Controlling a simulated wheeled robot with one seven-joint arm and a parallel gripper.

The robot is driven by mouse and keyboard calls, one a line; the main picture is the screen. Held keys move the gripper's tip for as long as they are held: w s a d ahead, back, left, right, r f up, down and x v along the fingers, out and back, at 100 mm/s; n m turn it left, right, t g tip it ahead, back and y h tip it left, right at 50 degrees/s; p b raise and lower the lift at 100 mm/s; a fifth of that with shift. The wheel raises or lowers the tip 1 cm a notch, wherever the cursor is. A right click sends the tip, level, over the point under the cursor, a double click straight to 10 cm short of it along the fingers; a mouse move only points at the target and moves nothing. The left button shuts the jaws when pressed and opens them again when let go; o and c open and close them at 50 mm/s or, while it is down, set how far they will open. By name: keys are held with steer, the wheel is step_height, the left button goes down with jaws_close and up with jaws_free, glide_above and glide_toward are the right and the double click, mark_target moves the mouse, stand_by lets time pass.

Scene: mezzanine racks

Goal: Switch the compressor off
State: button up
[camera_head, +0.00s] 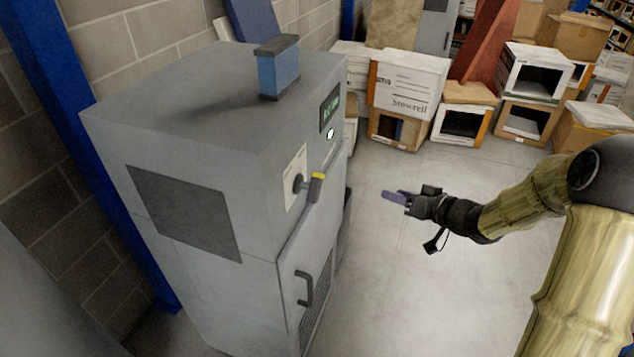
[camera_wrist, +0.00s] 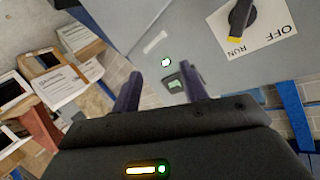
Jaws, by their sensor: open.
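The compressor (camera_head: 190,125) is a tall grey cabinet at the left in the head view. Its rotary switch (camera_head: 314,188) has a dark handle with a yellow tip and sits on a white plate (camera_head: 291,170). In the wrist view the switch (camera_wrist: 241,16) is at the upper right, its yellow tip pointing at RUN, with OFF on another side of the plate. My gripper (camera_head: 396,197) is open and empty, to the right of the switch and apart from the cabinet. Its two fingers also show in the wrist view (camera_wrist: 160,86).
A green-lit display (camera_head: 330,108) and a lit lamp (camera_head: 330,134) are above the switch. A door handle (camera_head: 304,288) sticks out below it. Boxes (camera_head: 409,84) are stacked at the back. The floor (camera_head: 400,270) right of the cabinet is clear.

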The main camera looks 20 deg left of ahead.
mark_target(321, 186)
steer(key=s+n+g+y, duration=0.1)
steer(key=g+y, duration=0.1)
steer(key=s+a+r+n+g+y, duration=0.1)
steer(key=s+g+y, duration=0.1)
steer(key=s+a+n+g+y, duration=0.1)
steer(key=g+y, duration=0.1)
steer(key=shift+s+a+r+g, duration=0.1)
steer(key=shift+s+r+g, duration=0.2)
steer(key=shift+s, duration=0.1)
steer(key=shift+a, duration=0.1)
steer(key=a+p, duration=0.1)
steer(key=a, duration=0.4)
steer(key=w+a+p, duration=0.1)
steer(key=a+p, duration=0.1)
steer(key=a, duration=0.4)
steer(key=a+p, duration=0.2)
steer(key=a, duration=0.4)
steer(key=shift+w+a, duration=0.1)
steer(key=shift+w, duration=0.05)
jaws_close()
